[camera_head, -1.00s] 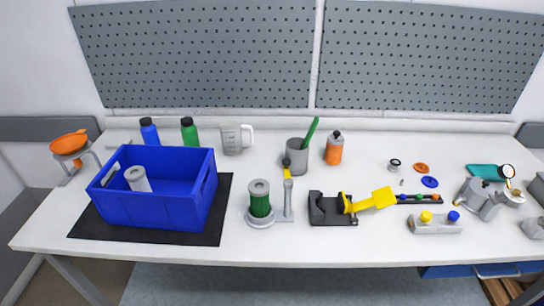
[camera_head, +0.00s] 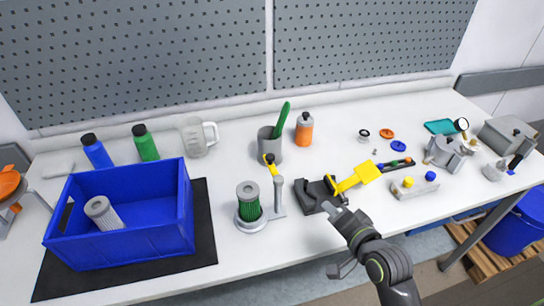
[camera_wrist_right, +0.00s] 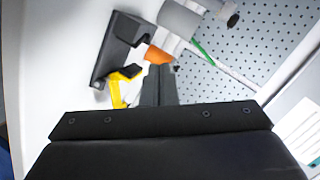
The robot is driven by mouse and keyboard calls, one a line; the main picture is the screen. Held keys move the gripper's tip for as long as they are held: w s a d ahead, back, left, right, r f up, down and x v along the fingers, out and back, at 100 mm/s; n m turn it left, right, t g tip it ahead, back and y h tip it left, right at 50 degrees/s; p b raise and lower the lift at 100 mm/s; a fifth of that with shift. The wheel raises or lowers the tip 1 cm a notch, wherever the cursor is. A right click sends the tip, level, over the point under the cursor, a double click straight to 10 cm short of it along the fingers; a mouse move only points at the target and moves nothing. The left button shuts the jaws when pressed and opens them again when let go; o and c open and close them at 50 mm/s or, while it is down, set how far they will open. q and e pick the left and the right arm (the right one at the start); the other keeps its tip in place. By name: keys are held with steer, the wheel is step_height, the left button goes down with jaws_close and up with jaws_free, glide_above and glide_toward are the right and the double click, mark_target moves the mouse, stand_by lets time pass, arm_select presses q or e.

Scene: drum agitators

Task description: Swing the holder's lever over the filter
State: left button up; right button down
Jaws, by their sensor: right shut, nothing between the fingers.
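The holder's round grey base (camera_head: 247,224) stands mid-table with a green filter (camera_head: 248,203) upright in it, grey cap on top. Beside it, on the right, rises the holder's grey post (camera_head: 280,193). The lever's yellow end (camera_head: 269,159) shows at the post's top, behind the filter rather than over its cap. My right gripper (camera_head: 337,214) is shut and empty, at the table's front, right of the holder and apart from it. Its dark fingers also show in the right wrist view (camera_wrist_right: 159,88). My left gripper is out of view.
A black fixture with a yellow handle (camera_head: 358,178) stands between the holder and my right arm's side; its black body (camera_wrist_right: 118,48) shows in the right wrist view. A blue crate (camera_head: 130,245) with a white filter lies left. A grey cup (camera_head: 269,146) and orange bottle (camera_head: 304,130) stand behind.

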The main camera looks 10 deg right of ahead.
mark_target(272, 165)
steer(key=w+a+r+m+t+y, duration=0.1)
steer(key=w+a+r+m+t, duration=0.1)
steer(key=r, duration=0.5)
steer(key=shift+w+m+t, duration=0.5)
steer(key=shift+w+m, duration=0.2)
steer(key=shift+w, duration=0.1)
steer(key=w+a+f+p, duration=0.1)
steer(key=w+a+p, duration=0.2)
steer(key=w+a, duration=0.3)
steer(key=shift+d+x, duration=0.4)
steer(key=shift+x, duration=1.5)
steer(key=shift+w+a+f, duration=0.1)
steer(key=shift+f, duration=0.05)
steer(key=shift+w+n+y+b, duration=0.1)
steer(key=shift+n+y+b, duration=0.2)
steer(key=shift+y+b, duration=0.25)
